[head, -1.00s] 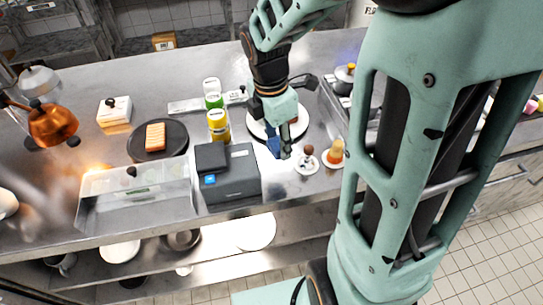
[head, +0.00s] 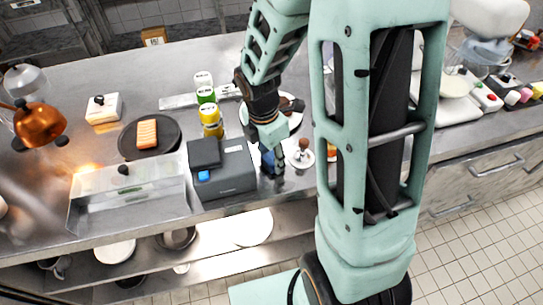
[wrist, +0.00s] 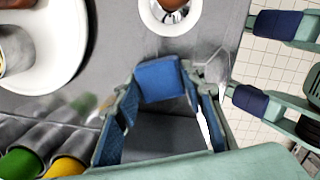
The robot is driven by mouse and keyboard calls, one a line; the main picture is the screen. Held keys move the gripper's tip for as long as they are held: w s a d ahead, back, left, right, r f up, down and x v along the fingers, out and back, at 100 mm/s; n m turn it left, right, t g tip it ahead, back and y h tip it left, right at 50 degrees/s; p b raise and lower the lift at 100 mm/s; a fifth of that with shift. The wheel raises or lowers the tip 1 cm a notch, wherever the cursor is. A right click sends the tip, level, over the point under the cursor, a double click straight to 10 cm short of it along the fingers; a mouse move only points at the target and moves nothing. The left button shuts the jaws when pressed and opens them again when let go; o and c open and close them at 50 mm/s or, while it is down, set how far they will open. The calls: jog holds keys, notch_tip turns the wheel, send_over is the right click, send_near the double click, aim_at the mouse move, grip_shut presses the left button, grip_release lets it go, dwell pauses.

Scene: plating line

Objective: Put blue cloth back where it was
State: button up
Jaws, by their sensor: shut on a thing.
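The blue cloth (wrist: 160,80) is between the fingers of my gripper (wrist: 166,98) in the wrist view, spread across near the tips. In the head view the blue cloth (head: 267,158) shows as a small blue patch at the fingers of my gripper (head: 272,165). My gripper is shut on it, close to the counter's front part, just right of the dark grey box (head: 224,170). Whether the cloth touches the counter I cannot tell. Its lower part is hidden by the gripper.
A small white dish with a brown-knobbed thing (head: 300,157) stands just right of my gripper. A white plate (head: 246,116) lies behind. Green and yellow bottles (head: 211,118) stand behind the box. A clear case (head: 125,200) is further left. The counter's front edge is near.

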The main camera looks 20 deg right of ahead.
aim_at(267, 162)
jog(key=shift+f, duration=0.2)
jog(key=o, duration=1)
jog(key=shift+o, duration=0.2)
notch_tip(267, 162, up, 12)
jog(key=a+p, duration=0.1)
jog(key=shift+s+a+r, duration=0.15)
jog(key=shift+s+r, duration=0.05)
jog(key=shift+s, duration=0.1)
